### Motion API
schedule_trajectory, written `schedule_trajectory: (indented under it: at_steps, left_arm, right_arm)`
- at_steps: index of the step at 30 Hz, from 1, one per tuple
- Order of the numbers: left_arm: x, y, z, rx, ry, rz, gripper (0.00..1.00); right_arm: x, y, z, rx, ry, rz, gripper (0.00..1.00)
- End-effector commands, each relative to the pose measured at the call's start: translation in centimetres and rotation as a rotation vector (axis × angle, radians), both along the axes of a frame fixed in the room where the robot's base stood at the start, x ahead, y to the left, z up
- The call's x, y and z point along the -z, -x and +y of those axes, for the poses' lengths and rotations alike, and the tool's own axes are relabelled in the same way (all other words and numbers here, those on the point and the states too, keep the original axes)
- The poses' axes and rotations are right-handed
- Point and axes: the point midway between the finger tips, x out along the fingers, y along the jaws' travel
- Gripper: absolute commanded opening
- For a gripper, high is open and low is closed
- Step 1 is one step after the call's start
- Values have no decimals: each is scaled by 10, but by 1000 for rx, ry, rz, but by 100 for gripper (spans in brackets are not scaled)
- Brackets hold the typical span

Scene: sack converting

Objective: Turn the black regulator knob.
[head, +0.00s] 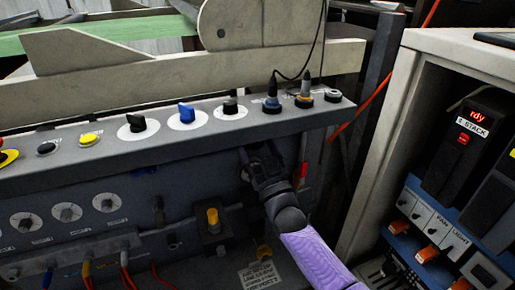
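Two black knobs sit on white discs along the sloped grey panel in the head view: a left black knob (138,124) and a right black knob (230,107). The labels are too small to read, so I cannot tell which one is the regulator. My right gripper (254,156) is dark and comes in from the lower right. It is just below the panel's front edge, below and slightly right of the right black knob and apart from it in the picture. Its fingertips blend into the dark background, so their opening is unclear. My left gripper is out of view.
A blue knob (186,114) sits between the black ones. Two cable plugs (271,101) stand to their right. Yellow (89,140) and black (47,148) buttons are at left. Below are small dials (66,212) and a yellow-topped fitting (213,221). A cabinet (400,105) bounds the right.

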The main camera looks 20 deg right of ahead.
Motion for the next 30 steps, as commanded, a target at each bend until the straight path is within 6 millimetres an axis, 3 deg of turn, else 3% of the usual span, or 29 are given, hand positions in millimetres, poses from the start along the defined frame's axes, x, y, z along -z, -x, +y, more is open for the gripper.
schedule_trajectory:
  at_steps: [10, 21, 30]
  left_arm:
    - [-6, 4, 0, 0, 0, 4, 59]
    - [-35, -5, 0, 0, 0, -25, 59]
    - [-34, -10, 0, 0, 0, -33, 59]
  right_arm:
    - [0, 6, -1, 0, 1, -1, 83]
    - [34, 78, -6, 0, 0, -1, 83]
    - [44, 89, -7, 0, 0, -1, 83]
